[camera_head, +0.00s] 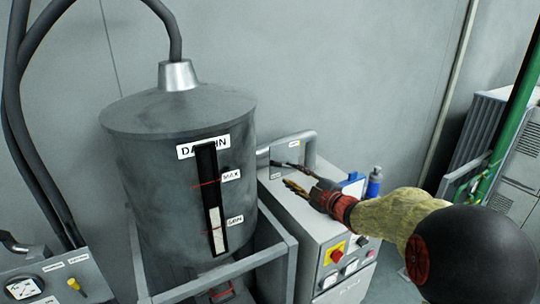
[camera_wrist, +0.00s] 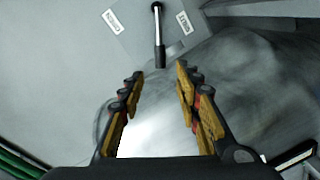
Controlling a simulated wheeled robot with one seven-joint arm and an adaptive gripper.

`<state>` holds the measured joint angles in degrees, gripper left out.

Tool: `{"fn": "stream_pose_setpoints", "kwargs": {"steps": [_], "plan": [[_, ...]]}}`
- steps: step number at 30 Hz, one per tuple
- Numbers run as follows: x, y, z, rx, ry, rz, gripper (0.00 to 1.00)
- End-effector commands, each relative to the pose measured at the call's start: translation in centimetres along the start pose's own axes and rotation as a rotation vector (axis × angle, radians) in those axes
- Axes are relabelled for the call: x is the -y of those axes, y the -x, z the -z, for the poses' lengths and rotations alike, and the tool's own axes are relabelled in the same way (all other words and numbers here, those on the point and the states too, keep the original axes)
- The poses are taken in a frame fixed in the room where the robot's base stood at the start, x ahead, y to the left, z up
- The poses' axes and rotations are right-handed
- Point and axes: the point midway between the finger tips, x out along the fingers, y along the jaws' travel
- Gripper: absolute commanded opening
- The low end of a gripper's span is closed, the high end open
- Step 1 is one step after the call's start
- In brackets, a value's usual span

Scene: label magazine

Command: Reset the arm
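My gripper (camera_head: 286,176) is at the end of my arm, which reaches in from the lower right in the head view. It is over the top of a grey control cabinet (camera_head: 301,213), just right of a large grey tank (camera_head: 160,190). In the wrist view my gripper (camera_wrist: 159,76) has its two yellow-and-black fingers spread apart with nothing between them. A lever with a black grip (camera_wrist: 158,50) is ahead of the fingertips, on a grey plate (camera_wrist: 145,28) with a small label on each side. The label text is too blurred to read surely.
The tank carries a level gauge (camera_head: 211,195) marked MAX and MIN. The cabinet front has a red button on yellow (camera_head: 335,252) and other buttons. A blue bottle (camera_head: 374,184) stands beyond my arm. A panel (camera_head: 55,282) with a dial is at lower left. A green pipe (camera_head: 512,115) runs at right.

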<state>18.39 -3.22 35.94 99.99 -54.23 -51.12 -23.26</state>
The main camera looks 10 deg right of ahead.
Motion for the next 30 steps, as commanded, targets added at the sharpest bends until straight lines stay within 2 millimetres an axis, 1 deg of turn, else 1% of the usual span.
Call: {"fn": "stream_pose_setpoints", "kwargs": {"steps": [2,4,5,8,9,11,12,14,15,17,18,20,21,23,24,26,27,30], "plan": [[0.2,0.0,-0.5,0.017,-0.016,0.007,0.34],[0.7,0.1,-1.9,0.073,-0.042,0.023,0.34],[0.9,0.2,-2.9,0.109,-0.061,0.029,0.34],[3.3,1.6,-7.5,0.290,-0.166,0.065,0.34],[4.4,2.8,-9.4,0.377,-0.221,0.079,0.34],[5.5,5.0,-11.7,0.508,-0.301,0.087,0.34],[6.2,6.7,-12.8,0.592,-0.356,0.091,0.34],[7.6,9.4,-13.9,0.709,-0.436,0.094,0.34],[8.7,11.3,-14.2,0.782,-0.490,0.095,0.34],[10.5,14.2,-14.2,0.887,-0.573,0.098,0.34],[11.8,16.2,-14.0,0.952,-0.629,0.100,0.34],[14.0,19.2,-13.1,1.043,-0.715,0.106,0.34],[15.7,21.3,-12.2,1.099,-0.773,0.112,0.34],[18.3,24.2,-10.5,1.172,-0.858,0.125,0.34],[20.1,26.0,-9.3,1.211,-0.910,0.136,0.34],[22.8,28.6,-7.3,1.259,-0.984,0.155,0.34],[24.5,30.1,-5.9,1.282,-1.030,0.170,0.34],[28.6,33.2,-2.9,1.309,-1.117,0.209,0.34]]}}
